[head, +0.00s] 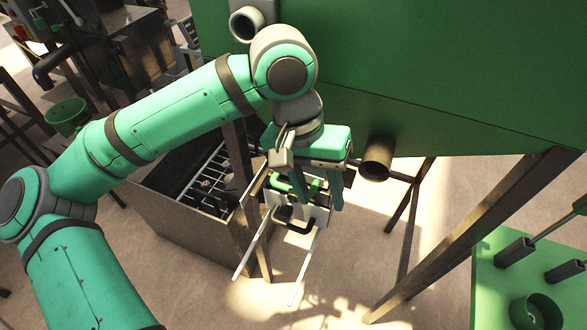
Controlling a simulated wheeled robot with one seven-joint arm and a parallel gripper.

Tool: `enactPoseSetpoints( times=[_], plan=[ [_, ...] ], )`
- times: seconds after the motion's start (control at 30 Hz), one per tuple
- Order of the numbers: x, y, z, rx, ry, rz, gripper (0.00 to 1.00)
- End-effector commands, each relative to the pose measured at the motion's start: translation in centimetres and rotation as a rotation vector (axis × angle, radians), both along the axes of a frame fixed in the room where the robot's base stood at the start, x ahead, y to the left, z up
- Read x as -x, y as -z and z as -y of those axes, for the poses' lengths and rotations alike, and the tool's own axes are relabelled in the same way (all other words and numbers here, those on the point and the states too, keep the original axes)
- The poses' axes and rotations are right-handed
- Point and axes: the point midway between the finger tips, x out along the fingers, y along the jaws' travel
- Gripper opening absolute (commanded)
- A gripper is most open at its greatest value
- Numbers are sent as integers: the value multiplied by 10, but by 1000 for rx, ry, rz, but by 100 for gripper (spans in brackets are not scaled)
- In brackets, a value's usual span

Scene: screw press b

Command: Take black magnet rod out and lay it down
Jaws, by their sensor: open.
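My gripper (318,198) is open, pointing down. Its green fingers are in front of and above a pale drawer-like plate (317,215) with two light rails sticking out towards the lower left. A black bent handle (295,229) shows on the plate, just below the fingers. It looks like the end of the black magnet rod; the rod's length is hidden. A green handle (312,186) shows partly between the fingers. I cannot tell whether the fingers touch either handle.
A big green machine body (420,60) fills the top right, with a brown pipe stub (376,160) beside my gripper. A dark open box with bars (170,205) stands to the left. A green table (490,305) with cylindrical holders is at the lower right. The floor in front is clear.

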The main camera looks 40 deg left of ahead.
Motion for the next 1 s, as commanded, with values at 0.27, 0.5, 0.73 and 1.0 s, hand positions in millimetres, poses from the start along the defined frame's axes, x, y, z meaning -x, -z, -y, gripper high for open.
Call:
enactPoseSetpoints(
  times=[0.27,0.5,0.73,1.0],
  plan=[
    [22,-6,-64,-230,4,-68,43],
    [24,6,-69,-249,9,-77,43],
    [25,43,-69,-247,9,-77,43],
    [25,83,-69,-247,8,-76,43]
  ],
)
